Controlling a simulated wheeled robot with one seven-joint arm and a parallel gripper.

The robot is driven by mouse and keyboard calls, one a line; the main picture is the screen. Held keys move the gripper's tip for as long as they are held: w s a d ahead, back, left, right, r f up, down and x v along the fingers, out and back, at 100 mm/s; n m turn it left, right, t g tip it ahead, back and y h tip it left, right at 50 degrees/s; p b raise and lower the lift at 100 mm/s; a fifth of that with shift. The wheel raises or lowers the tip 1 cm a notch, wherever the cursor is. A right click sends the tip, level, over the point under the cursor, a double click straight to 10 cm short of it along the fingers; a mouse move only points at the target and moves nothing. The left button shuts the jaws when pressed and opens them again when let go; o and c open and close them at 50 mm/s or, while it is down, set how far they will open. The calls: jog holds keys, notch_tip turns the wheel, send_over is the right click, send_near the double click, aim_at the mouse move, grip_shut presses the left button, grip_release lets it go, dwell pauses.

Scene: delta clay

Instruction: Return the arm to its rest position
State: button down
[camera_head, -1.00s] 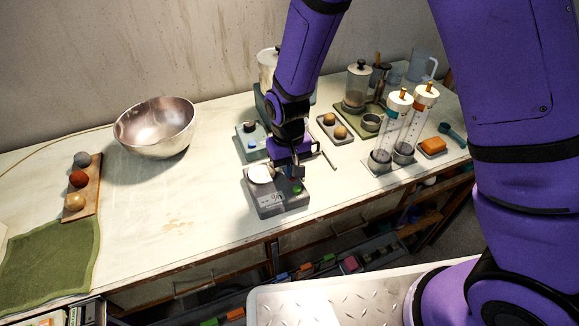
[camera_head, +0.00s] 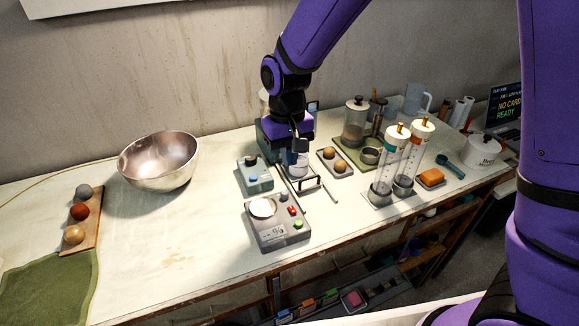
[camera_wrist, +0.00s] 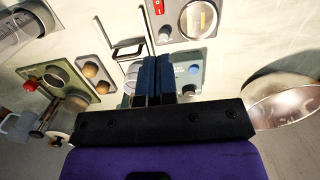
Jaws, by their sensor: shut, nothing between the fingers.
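My purple arm reaches down from the top of the head view, and my gripper (camera_head: 300,148) hangs above the bench near its back middle. In the wrist view my gripper (camera_wrist: 157,62) shows its two dark fingers pressed together with nothing between them. It is above the blue-grey device (camera_head: 255,175) and a wire-framed stand (camera_head: 305,180), apart from the grey scale (camera_head: 276,222). The scale carries a white round dish (camera_head: 262,208) and has red and green buttons. Part of the equipment behind my gripper is hidden.
A metal bowl (camera_head: 158,162) and a board (camera_head: 84,222) with three balls stand at left, above a green cloth (camera_head: 45,285). Two tall cylinders (camera_head: 412,155), a tray with two brown balls (camera_head: 334,163) and a glass press (camera_head: 355,122) stand at right. The bench's left middle is clear.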

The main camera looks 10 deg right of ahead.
jog(key=shift+r, duration=0.15)
dwell(0.3)
jog(key=s+d+r+m+t, duration=0.1)
jog(key=s+d+r, duration=0.1)
jog(key=d+r, duration=0.3)
jog(key=s+d+r+t+y, duration=0.1)
jog(key=s+d+r, duration=0.1)
jog(key=d+r, duration=0.3)
jog(key=s+d+r+m+t, duration=0.1)
jog(key=s+d+r, duration=0.2)
jog(key=d+r, duration=0.25)
jog(key=s+d+r+t, duration=0.1)
jog(key=s+d+r, duration=0.1)
jog(key=s+d, duration=0.2)
jog(key=s+d+r+m+t, duration=0.1)
jog(key=s+d+r+t, duration=0.1)
jog(key=s, duration=0.7)
jog(key=shift+s+d+r+h, duration=0.15)
jog(key=shift+d+r+h, duration=0.4)
jog(key=shift+d, duration=0.7)
jog(key=shift+r, duration=0.15)
